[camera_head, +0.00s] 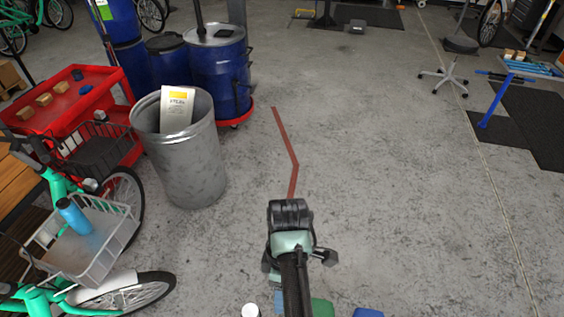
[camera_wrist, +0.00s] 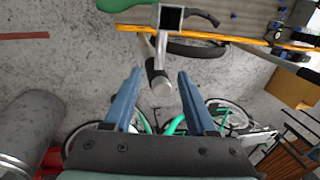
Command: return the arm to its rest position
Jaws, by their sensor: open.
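My arm (camera_head: 291,245) comes up from the bottom middle of the head view, bent at a dark joint over open floor. My gripper (camera_wrist: 160,74) shows in the wrist view with its two blue fingers spread apart. Nothing is held between them. A dark and grey rod-like part shows in the gap between the fingers, seemingly beyond them; its distance is hard to tell. In the head view the gripper itself is not clearly made out.
A grey metal bin (camera_head: 188,165) with a white and yellow packet (camera_head: 177,108) stands left of my arm. Green bikes with a grey basket (camera_head: 88,242) stand lower left, beside a red cart (camera_head: 70,105). Blue barrels (camera_head: 218,75) stand behind.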

